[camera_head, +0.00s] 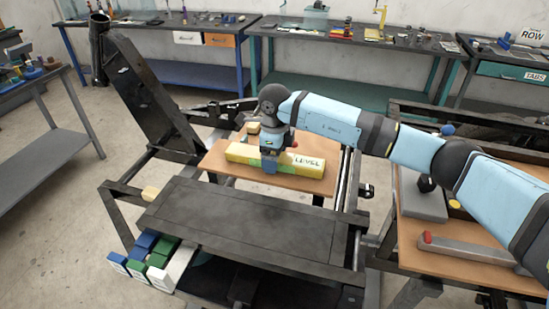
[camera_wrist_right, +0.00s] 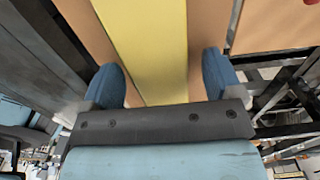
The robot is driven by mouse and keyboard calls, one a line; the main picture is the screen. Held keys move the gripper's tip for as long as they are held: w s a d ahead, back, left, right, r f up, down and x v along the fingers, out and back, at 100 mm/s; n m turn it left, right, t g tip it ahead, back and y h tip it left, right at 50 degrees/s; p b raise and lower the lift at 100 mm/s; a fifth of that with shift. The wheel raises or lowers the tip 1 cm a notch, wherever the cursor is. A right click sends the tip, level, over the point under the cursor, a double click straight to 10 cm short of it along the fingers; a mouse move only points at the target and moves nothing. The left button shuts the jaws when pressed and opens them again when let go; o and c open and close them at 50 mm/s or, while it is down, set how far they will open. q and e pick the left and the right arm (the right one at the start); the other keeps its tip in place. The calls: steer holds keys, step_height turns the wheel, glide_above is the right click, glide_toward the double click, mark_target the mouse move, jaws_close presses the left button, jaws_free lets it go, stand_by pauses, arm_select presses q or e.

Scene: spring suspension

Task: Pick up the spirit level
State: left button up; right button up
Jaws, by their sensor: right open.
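The spirit level (camera_head: 306,163) is a long yellow bar marked LEVEL, lying on a small wooden board (camera_head: 228,172) in the middle of the head view. My right gripper (camera_head: 270,164) is pointed down over the level, left of its lettering, and covers part of it. In the right wrist view the yellow level (camera_wrist_right: 148,40) runs between the two blue fingers of my right gripper (camera_wrist_right: 161,80). The fingers are apart, one on each side, with gaps visible beside the level. My left gripper is not in view.
A dark flat bench (camera_head: 240,222) on a black metal frame stands in front of the board. Blue, green and white blocks (camera_head: 150,262) sit at its left end. A wooden table (camera_head: 410,260) with a red-tipped grey bar (camera_head: 468,248) is at right. Workbenches line the back.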

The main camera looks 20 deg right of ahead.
steer(key=c, duration=1)
steer(key=shift+r, duration=0.1)
steer(key=shift+c, duration=0.9)
